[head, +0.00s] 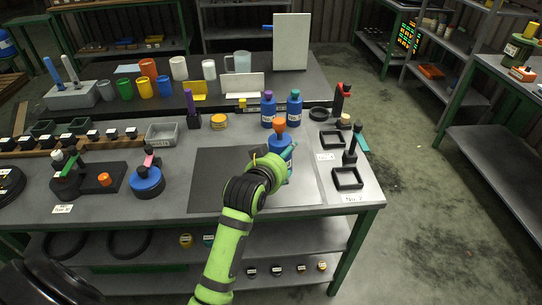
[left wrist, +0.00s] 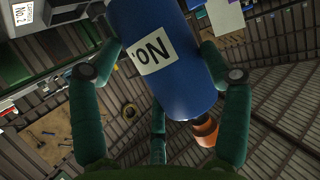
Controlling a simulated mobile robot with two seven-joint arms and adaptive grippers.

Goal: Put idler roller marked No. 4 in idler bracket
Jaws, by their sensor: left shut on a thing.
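My left gripper (head: 284,163) is shut on a blue roller (head: 279,142) with an orange end, held over the right part of the dark mat. In the left wrist view the roller (left wrist: 165,50) lies between the gripper fingers (left wrist: 160,75). Its white label reads "No."; the number is hidden. Two more blue rollers (head: 268,110) (head: 294,109) with purple and teal tops stand upright behind it. I cannot tell for certain which part is the idler bracket. Black square frames (head: 347,178) (head: 332,140) and a black upright part (head: 351,150) are at the table's right.
The dark mat (head: 215,180) is bare on its left. A black base with an orange knob (head: 104,180) and a blue disc (head: 147,183) stand at left. A grey tray (head: 162,134), a yellow ring (head: 219,121) and a purple-topped holder (head: 191,110) stand behind.

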